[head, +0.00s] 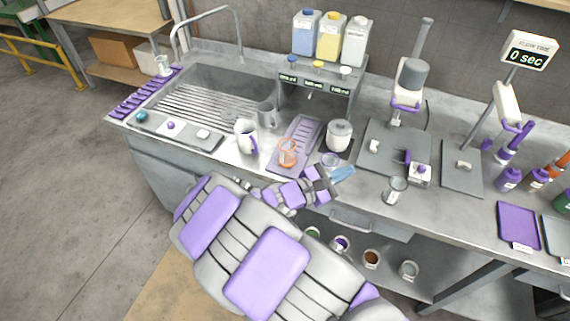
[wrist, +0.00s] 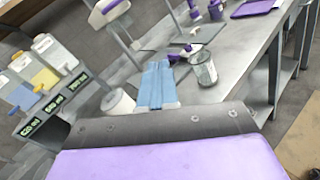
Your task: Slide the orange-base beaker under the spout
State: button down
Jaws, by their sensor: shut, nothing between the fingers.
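The orange-base beaker (head: 288,152) stands near the front end of a purple ribbed tray (head: 310,129) in the head view; it looks upright. The tray runs back toward the dispenser (head: 314,88), whose small spout (head: 309,95) hangs under its front, behind the beaker. My gripper (head: 350,169) is to the right of the beaker and apart from it, near the counter's front edge. Its light-blue fingers are together and empty; they also show in the wrist view (wrist: 157,68). The beaker is not visible in the wrist view.
A glass beaker (head: 394,189) stands right of my gripper. A sink (head: 205,97) lies at the left.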

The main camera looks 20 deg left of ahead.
jog(key=a+f+n+t+y, duration=0.4)
jog(key=a+f+n, duration=0.2)
jog(key=a, duration=0.5)
jog(key=n+t+y, duration=0.1)
jog(key=n+y, duration=0.4)
jog(key=y, duration=0.1)
send_near(283, 155)
jog(key=w+b, duration=0.1)
jog(key=w, duration=0.1)
jog(key=w+d+b, duration=0.1)
jog(key=w+b, duration=0.1)
jog(key=w, duration=0.1)
jog(key=shift+w+f, duration=0.1)
jog(key=shift+f, duration=0.05)
jog(key=shift+w+b, duration=0.35)
jog(key=shift+w, duration=0.45)
